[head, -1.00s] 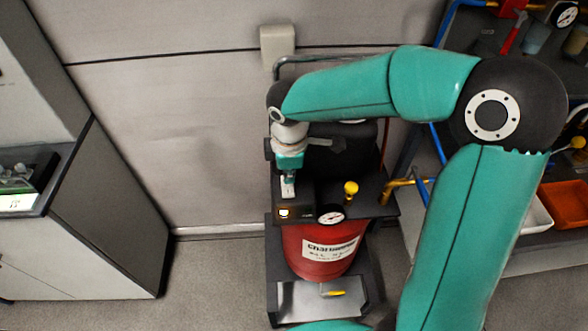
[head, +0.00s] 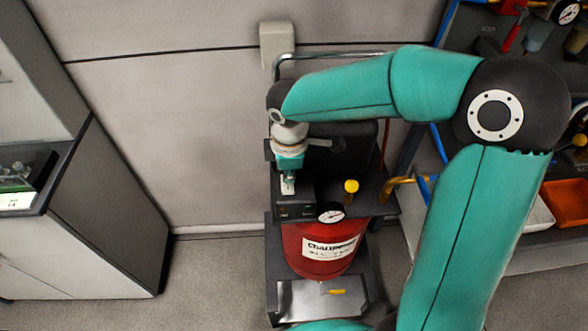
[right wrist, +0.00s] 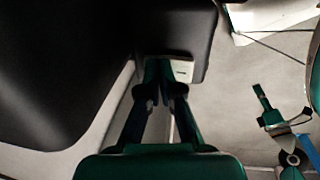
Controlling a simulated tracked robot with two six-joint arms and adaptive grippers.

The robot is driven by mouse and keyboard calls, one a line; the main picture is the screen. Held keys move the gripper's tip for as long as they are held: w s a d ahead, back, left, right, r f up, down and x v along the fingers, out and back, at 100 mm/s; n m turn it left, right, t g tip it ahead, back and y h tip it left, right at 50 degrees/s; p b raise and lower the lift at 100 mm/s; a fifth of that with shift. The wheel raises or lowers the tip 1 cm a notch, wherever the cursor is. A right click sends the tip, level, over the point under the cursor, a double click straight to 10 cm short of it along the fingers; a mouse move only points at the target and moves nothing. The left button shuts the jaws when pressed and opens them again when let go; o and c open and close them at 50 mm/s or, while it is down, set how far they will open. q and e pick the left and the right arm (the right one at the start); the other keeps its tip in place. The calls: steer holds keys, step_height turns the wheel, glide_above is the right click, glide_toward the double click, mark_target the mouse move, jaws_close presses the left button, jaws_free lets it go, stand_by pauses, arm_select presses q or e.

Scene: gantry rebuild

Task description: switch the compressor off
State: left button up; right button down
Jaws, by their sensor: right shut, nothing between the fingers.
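The compressor has a red tank (head: 310,266) with a white label, standing on a dark frame. A black control box (head: 305,210) sits on top at its left front. The small panel on the box's front is dark, with faint reddish marks. My right gripper (head: 288,190) is shut and empty, pointing down at the top of this box. In the right wrist view, the fingertips (right wrist: 160,68) are close to a pale plate (right wrist: 183,70) on a dark body. Whether they touch it I cannot tell. The switch itself is not clearly visible. My left gripper is not in view.
A gauge (head: 331,213) and a yellow knob (head: 351,187) are right of the box. A metal handle bar (head: 320,57) rises behind. A grey cabinet (head: 100,215) is at left, and a shelf with an orange bin (head: 566,203) at right. Floor between cabinet and compressor is clear.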

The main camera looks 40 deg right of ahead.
mark_target(290, 191)
steer(key=shift+s+a, duration=0.35)
steer(key=shift+s, duration=0.25)
steer(key=shift+w, duration=0.1)
steer(key=shift+r, duration=0.35)
step_height(290, 191, up, 11)
steer(key=s, duration=0.1)
steer(key=shift+s+a, duration=0.15)
steer(key=shift+a, duration=0.3)
